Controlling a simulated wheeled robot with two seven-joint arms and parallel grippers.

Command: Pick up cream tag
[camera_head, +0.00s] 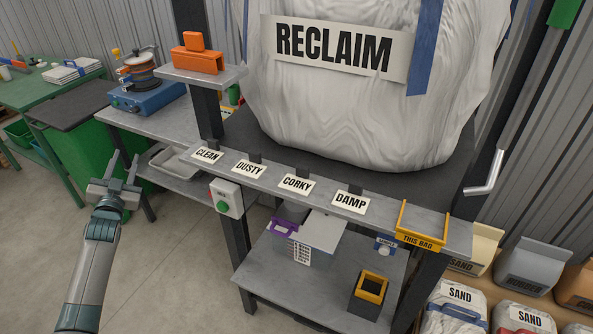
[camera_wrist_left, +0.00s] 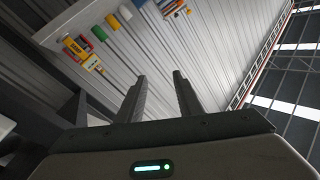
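Several cream tags with black lettering stand in a row along the grey rail under the big white bag in the head view: CLEAN (camera_head: 207,155), DUSTY (camera_head: 249,168), CORKY (camera_head: 296,184) and DAMP (camera_head: 350,201). Each has a small dark clip behind it. I cannot tell which one the task names. My left gripper (camera_head: 124,160) is raised to the left of the rail, apart from all the tags. Its two fingers (camera_wrist_left: 159,76) are apart with nothing between them in the left wrist view. My right gripper is not in view.
The RECLAIM bag (camera_head: 350,115) hangs behind the rail. A yellow THIS BAG holder (camera_head: 421,241) is at the rail's right end. A switch box (camera_head: 227,198) with a green button is below the tags. A lower shelf (camera_head: 268,272) holds boxes. Open floor lies left.

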